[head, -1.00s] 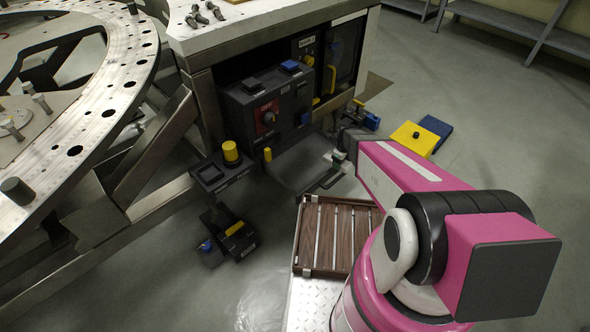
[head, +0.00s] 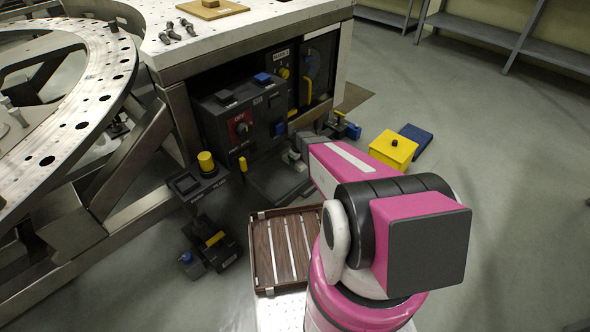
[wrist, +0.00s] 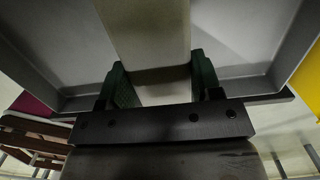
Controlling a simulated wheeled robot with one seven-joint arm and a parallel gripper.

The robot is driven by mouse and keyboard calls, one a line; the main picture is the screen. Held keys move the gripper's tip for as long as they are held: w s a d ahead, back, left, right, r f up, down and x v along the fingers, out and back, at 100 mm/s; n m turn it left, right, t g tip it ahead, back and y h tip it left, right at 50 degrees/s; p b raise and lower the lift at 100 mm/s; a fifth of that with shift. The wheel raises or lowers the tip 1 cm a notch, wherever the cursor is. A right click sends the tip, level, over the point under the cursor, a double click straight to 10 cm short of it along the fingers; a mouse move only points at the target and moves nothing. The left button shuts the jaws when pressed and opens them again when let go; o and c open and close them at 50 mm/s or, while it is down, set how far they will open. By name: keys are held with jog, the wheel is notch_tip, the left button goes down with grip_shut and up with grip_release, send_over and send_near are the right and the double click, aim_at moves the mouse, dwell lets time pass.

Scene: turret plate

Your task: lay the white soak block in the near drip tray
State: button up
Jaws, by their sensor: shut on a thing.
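My gripper (wrist: 160,85), with green finger pads, is shut on the white soak block (wrist: 148,35) in the wrist view. The block looks pale beige and stands between the pads. A grey drip tray (wrist: 58,60) with raised walls lies beyond the fingers, on both sides of the block. I cannot tell whether the block touches its floor. In the head view the dark grey tray (head: 270,186) lies low in front of the machine cabinet. A small pale part of the block (head: 298,161) shows there beside my arm, which hides most of the gripper.
A slatted wooden crate (head: 262,250) stands just nearer than the tray. A pedestal with a yellow knob (head: 206,162) stands left.

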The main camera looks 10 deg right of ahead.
aim_at(299, 162)
jog(key=shift+d+f, duration=0.1)
jog(key=shift+f, duration=2.2)
jog(key=shift+f, duration=0.1)
jog(key=o, duration=1.2)
jog(key=shift+c, duration=0.2)
jog(key=r, duration=0.8)
jog(key=s+r, duration=0.1)
jog(key=r, duration=0.3)
jog(key=shift+d+r, duration=0.1)
jog(key=shift+d, duration=0.25)
